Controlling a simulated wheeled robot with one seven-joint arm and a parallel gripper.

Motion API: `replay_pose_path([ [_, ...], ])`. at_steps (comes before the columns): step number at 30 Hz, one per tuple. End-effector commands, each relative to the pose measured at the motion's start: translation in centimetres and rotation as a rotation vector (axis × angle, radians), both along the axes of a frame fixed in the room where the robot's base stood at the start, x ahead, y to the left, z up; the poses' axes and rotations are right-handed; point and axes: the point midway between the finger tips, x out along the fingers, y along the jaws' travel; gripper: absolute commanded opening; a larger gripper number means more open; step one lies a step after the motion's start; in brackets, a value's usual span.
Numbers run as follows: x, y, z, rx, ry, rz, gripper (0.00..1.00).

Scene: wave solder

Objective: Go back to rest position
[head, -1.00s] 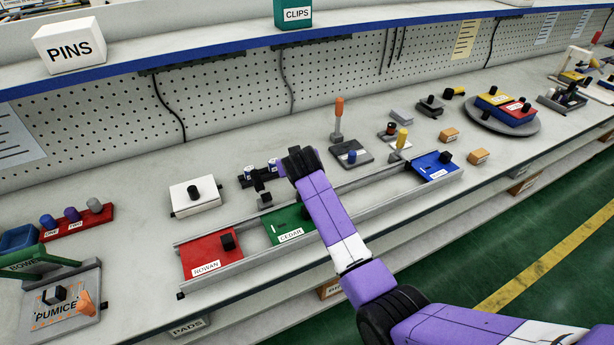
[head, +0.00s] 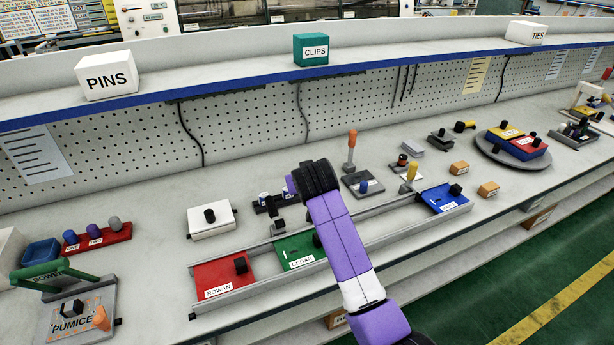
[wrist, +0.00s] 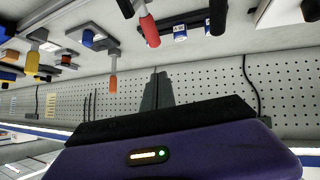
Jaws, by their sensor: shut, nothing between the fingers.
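My arm in purple, white and black reaches up over the bench from the bottom right of the head view. Its black wrist end is above the back of the slotted rail, just right of the small blue-and-white labelled items. The fingers are hidden behind the wrist in the head view. In the wrist view, which looks upside down, my gripper (wrist: 157,92) shows as two grey fingers close together, pointing toward the pegboard. They are shut with nothing between them and touch nothing that I can see.
Below the arm, a rail (head: 269,299) holds the red ROWAN plate (head: 222,283), the green CEDAR plate (head: 289,249) and a blue plate (head: 440,200). An orange-handled lever (head: 351,150) and a yellow-handled lever (head: 411,176) stand to the right. A shelf (head: 230,83) runs above the pegboard.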

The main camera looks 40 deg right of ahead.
Motion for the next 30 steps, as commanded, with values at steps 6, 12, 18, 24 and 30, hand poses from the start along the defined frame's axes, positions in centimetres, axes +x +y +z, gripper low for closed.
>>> replay_pose_path([
  [6,-1.0,1.0,2.1,-0.001,0.000,0.001,0.00],
  [12,-1.2,1.2,2.6,0.000,0.001,0.000,0.00],
  [18,-0.8,1.2,3.1,-0.013,-0.022,0.011,0.00],
  [24,1.4,1.6,7.9,-0.077,-0.198,0.072,0.00],
  [30,0.3,4.0,9.3,-0.137,-0.376,0.158,0.00],
])
